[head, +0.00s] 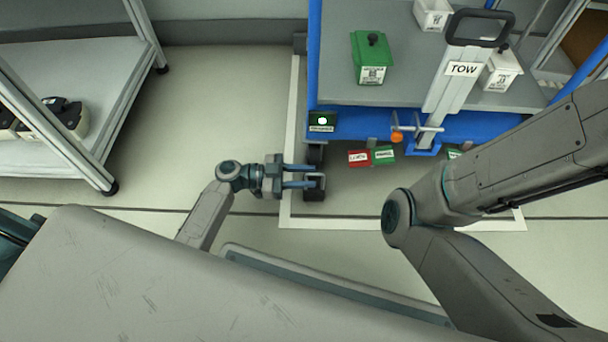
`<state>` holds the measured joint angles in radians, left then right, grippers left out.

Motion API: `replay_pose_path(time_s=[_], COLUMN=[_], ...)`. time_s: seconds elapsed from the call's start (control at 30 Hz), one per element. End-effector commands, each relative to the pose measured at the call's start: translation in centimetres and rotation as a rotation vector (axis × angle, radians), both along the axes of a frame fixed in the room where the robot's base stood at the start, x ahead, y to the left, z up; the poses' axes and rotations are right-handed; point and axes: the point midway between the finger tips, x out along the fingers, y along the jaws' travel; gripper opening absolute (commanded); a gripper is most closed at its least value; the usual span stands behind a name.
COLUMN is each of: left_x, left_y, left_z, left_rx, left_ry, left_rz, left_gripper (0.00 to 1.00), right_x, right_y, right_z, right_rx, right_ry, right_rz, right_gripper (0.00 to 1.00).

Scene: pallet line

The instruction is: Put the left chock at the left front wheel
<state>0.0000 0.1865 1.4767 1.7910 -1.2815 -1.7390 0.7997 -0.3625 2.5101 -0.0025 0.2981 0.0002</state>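The blue cart (372,122) stands at the upper right, and its left front wheel (314,156) shows dark under its left front corner. A small dark block (314,195), which looks like the left chock, lies just in front of that wheel; a gap or contact cannot be told. My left gripper (319,180) points right at the block. Its two fingers are apart and partly cover the block, so whether they grip it is unclear. My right arm reaches in from the right; its gripper is out of view.
A red tag (358,157) and a green tag (384,154) show below the cart's front edge. The tow handle (462,70) rises at the cart's front. A white line (400,223) frames the cart's floor area. A grey shelf (70,95) stands at left, with clear floor between.

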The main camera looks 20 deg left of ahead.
Motion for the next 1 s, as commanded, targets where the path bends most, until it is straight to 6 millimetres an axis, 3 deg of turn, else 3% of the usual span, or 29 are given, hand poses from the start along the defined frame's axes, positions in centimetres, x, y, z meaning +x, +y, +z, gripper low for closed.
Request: replay_pose_path(time_s=[0.2,0.7,1.0], left_x=[-0.1,-3.0,-3.7], left_y=[0.2,9.5,11.4], left_z=[0.4,0.4,0.1], left_rx=[0.001,0.002,0.000], left_ry=[0.001,0.003,0.000], left_rz=[0.000,0.000,0.000], left_gripper=[0.31,0.31,0.31], right_x=[0.0,0.0,-0.1], right_y=[0.0,0.0,0.0], right_z=[0.6,4.0,4.4], right_rx=[-0.001,0.000,0.000], right_ry=[0.000,-0.002,-0.002], right_rz=[0.000,-0.006,-0.006], right_gripper=[0.00,0.00,0.00])
